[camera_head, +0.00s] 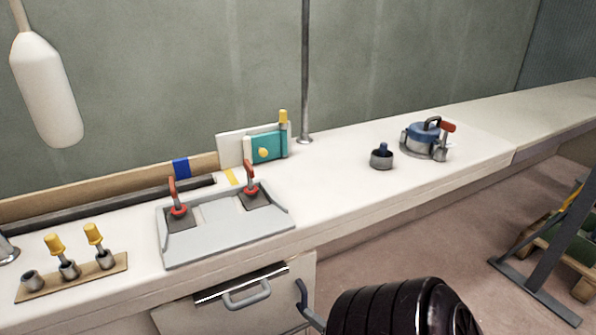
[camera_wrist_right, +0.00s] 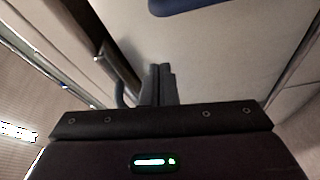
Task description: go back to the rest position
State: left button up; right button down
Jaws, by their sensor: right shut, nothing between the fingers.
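My right gripper (camera_wrist_right: 158,72) shows in the right wrist view, its two dark fingers together with nothing between them. Pale panel surfaces lie beyond the fingertips, and I see no object touching them. In the head view only a thick black ribbed part of my right arm shows at the bottom, in front of the counter; the fingers cannot be made out there. My left gripper is in neither view.
The long white counter (camera_head: 345,190) carries a grey tray (camera_head: 225,235) with red-handled clamps, a holder (camera_head: 75,280) with yellow-handled tools, a blue-topped kettle-like item (camera_head: 424,135) and a small cup (camera_head: 381,160). A drawer handle (camera_head: 247,293) sticks out below.

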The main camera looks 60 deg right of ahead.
jog(key=shift+v, duration=1.1)
jog(key=shift+w+a+r, duration=0.1)
jog(key=shift+a, duration=0.1)
